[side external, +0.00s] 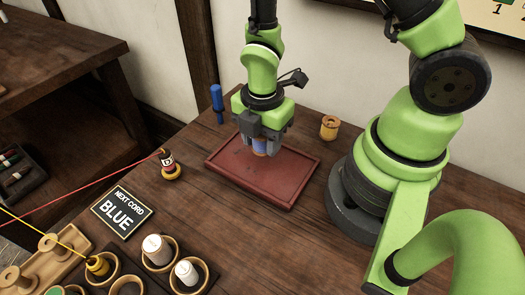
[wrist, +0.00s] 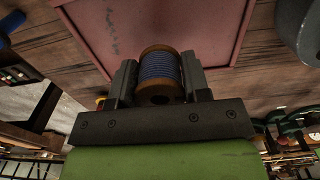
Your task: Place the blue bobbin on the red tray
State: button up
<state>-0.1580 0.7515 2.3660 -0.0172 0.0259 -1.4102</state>
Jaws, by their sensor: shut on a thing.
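My gripper (side external: 262,143) is shut on the blue bobbin (side external: 259,147), a wooden spool wound with blue cord. In the wrist view the blue bobbin (wrist: 159,68) sits between the two fingers of my gripper (wrist: 159,78), one finger on each side. The red tray (side external: 290,184) is a flat rectangle with a low rim on the wooden table; the tray also shows in the wrist view (wrist: 205,25). The bobbin is over the tray, near its middle in the side view. I cannot tell whether its lower end touches the tray.
A sign reading BLUE (side external: 121,212) and a holder of white bobbins (side external: 157,250) are front left.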

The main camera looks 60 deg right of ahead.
aim_at(263, 162)
jog(key=shift+f, duration=1.9)
jog(key=shift+f, duration=0.2)
jog(key=o, duration=0.9)
jog(key=shift+r, duration=0.1)
